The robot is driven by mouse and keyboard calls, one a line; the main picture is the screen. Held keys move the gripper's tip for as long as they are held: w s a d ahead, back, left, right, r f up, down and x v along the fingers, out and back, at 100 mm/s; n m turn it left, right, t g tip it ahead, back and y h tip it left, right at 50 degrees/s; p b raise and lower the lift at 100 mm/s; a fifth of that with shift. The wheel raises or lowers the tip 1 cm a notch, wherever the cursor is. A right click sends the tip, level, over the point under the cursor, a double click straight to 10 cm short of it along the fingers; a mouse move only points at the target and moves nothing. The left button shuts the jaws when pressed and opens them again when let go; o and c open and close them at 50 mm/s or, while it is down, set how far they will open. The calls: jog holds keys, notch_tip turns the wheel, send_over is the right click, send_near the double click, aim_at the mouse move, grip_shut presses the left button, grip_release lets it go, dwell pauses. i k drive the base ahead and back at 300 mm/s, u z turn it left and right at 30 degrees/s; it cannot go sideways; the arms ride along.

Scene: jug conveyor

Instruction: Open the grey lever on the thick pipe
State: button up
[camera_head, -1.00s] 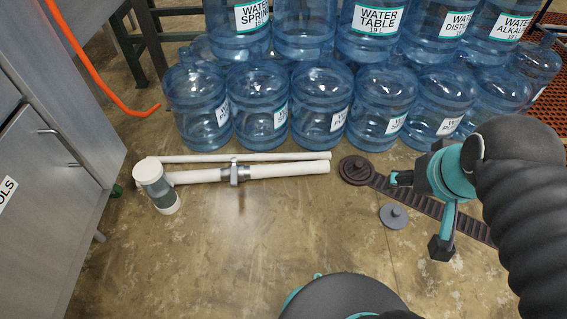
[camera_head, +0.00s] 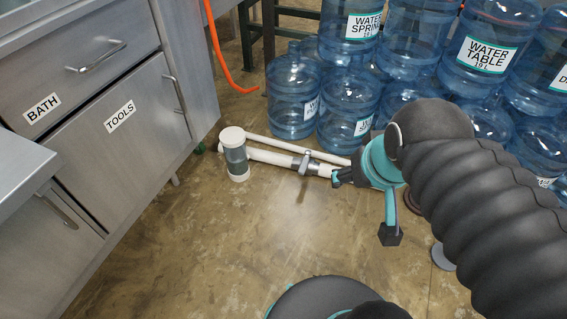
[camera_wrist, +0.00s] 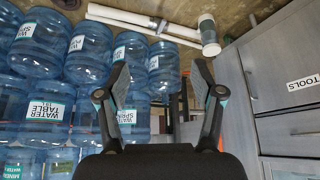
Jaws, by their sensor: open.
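The thick white pipe (camera_head: 265,157) lies low near the floor beside a thinner white pipe (camera_head: 320,155). A grey collar with the grey lever (camera_head: 304,165) sits on the thick pipe; the lever's exact angle is too small to tell. The pipes join a white-capped clear cylinder (camera_head: 236,155) at their left end. My gripper (camera_head: 338,178) appears in front of the thick pipe's right end and partly hides it. In the wrist view my gripper (camera_wrist: 161,75) is open and empty. The lever (camera_wrist: 158,26) shows beyond its fingers, near the top, apart from them.
Stacked blue water jugs (camera_head: 350,100) stand behind and right of the pipes. Steel cabinets with drawers (camera_head: 120,115) fill the left side. An orange hose (camera_head: 218,50) hangs at the back. The floor (camera_head: 210,240) in front of the pipes is clear.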

aim_at(302, 168)
jog(key=z, duration=0.3)
jog(key=i, duration=0.9)
jog(key=u, duration=0.6)
